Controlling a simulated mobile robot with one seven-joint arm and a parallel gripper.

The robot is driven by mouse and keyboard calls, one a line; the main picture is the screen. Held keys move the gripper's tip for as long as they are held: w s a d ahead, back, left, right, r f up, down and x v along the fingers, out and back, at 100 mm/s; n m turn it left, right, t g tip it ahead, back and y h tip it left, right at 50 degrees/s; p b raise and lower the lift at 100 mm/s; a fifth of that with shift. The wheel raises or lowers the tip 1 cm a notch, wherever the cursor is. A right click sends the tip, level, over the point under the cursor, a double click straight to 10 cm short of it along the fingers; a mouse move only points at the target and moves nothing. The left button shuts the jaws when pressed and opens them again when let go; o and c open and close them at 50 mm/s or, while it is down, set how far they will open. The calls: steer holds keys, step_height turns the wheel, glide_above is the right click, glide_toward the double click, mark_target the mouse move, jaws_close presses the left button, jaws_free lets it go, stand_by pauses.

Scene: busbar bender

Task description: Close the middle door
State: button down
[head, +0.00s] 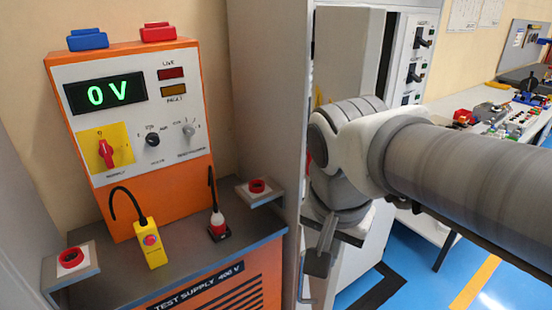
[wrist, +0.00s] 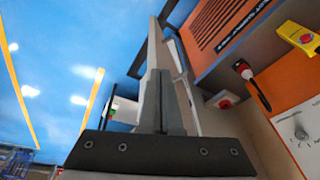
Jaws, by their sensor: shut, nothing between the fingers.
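A tall pale grey panel (head: 268,95) stands right of the orange test supply in the head view. A thin bar handle (head: 302,282) shows low at its right edge. Another light grey upright panel (head: 347,55) stands behind my arm, with a dark gap at its right. I cannot tell for sure which panel is the middle door. My gripper (head: 317,268) hangs pointing down beside the handle; whether it touches is unclear. In the wrist view my gripper (wrist: 160,75) has its fingers together and empty, with a grey edge just behind them. My arm hides much of the cabinet.
The orange test supply (head: 150,190) reads 0 V. Red buttons on brackets (head: 257,187) and a yellow pendant (head: 151,243) stand at its shelf. A knob panel (head: 418,50) and a cluttered bench (head: 500,118) are to the right. Blue floor (head: 408,262) shows below my arm.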

steer(key=w+a+r+m+g+h+p, duration=0.25)
steer(key=w+a+m, duration=0.25)
steer(key=a+m, duration=0.5)
steer(key=d+f+m+p, duration=0.1)
steer(key=d+f+m, duration=0.1)
steer(key=d+f, duration=0.7)
steer(key=shift+s+d+f+g+h, duration=0.25)
steer(key=shift+s+f+g+h, duration=0.1)
steer(key=shift+s+f+h, duration=0.1)
